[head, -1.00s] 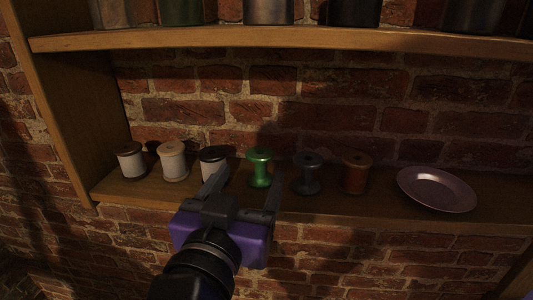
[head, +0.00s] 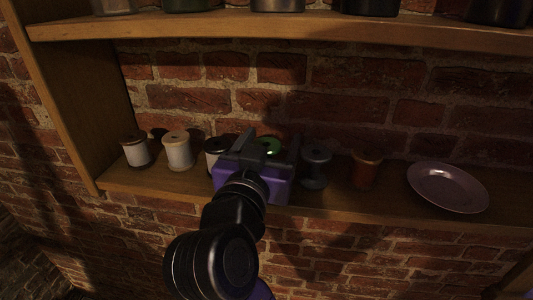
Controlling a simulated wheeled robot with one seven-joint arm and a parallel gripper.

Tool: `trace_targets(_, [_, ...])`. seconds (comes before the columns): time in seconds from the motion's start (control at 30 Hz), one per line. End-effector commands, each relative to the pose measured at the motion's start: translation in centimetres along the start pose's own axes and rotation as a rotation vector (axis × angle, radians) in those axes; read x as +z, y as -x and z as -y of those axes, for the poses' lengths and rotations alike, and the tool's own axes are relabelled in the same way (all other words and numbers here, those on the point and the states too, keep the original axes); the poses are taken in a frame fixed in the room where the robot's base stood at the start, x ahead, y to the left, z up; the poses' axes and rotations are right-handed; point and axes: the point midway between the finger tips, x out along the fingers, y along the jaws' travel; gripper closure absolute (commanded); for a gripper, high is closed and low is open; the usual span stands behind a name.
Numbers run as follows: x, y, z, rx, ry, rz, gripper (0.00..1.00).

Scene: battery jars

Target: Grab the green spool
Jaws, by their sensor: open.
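The green spool (head: 268,144) stands on the lower wooden shelf, near the middle of the row. Only its top shows; my gripper hides the rest. My gripper (head: 266,146), with a purple body, reaches in over the shelf from the front. Its two dark fingers are open, one at the left and one at the right of the green spool in the picture. I cannot tell whether either finger touches it.
White-wound spools (head: 178,151) stand to the left, one partly behind my gripper. A dark grey spool (head: 315,168) stands close to the right finger. A brown spool (head: 365,170) and a pinkish plate (head: 447,187) are farther right. The upper shelf (head: 300,27) holds jars.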

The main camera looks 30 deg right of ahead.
Motion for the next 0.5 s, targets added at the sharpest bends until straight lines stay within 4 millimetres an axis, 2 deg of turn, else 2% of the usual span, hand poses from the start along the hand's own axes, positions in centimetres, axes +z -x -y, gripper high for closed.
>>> trace_targets(0.27, [0.03,-0.25,0.01,0.000,0.000,0.000,0.32])
trace_targets(0.5, [0.02,-0.23,0.01,0.000,0.000,0.000,0.79])
